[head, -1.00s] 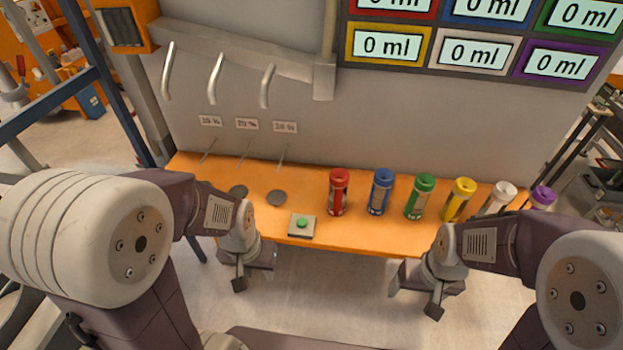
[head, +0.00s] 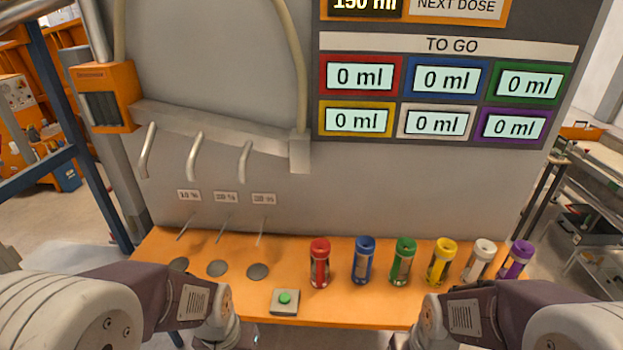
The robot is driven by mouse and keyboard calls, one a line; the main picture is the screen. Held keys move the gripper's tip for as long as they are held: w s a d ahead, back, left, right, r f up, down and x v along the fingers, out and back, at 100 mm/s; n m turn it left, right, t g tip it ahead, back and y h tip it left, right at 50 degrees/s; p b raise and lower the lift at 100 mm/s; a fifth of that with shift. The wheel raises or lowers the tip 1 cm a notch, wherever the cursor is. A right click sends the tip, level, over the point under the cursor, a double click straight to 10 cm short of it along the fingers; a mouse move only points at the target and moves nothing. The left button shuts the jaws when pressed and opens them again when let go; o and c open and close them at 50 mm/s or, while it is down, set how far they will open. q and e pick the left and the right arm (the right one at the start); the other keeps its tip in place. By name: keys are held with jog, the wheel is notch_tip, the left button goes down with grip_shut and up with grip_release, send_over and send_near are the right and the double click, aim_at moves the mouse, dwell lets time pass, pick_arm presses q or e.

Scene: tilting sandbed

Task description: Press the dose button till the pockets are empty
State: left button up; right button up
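The green dose button (head: 285,298) sits on a small grey box at the front edge of the orange shelf (head: 330,312). Nothing touches it. The panel above shows a TO GO board (head: 452,45) with six coloured frames, each reading 0 ml. A partly cut display reading 150 ml (head: 365,5) is at the top. No pockets can be made out clearly. My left gripper (head: 238,338) is at the bottom edge, left of and below the button. My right gripper (head: 425,338) is at the bottom edge, right of the button. The fingers of both are cut off by the frame.
Several capped tubes stand along the shelf, from red (head: 319,265) to purple (head: 515,262). Three dark discs (head: 217,269) lie left of them, below three bent spouts (head: 195,158) and percent labels (head: 225,197). The shelf between button and discs is clear.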

pick_arm(q)
grip_shut()
dwell(1.7)
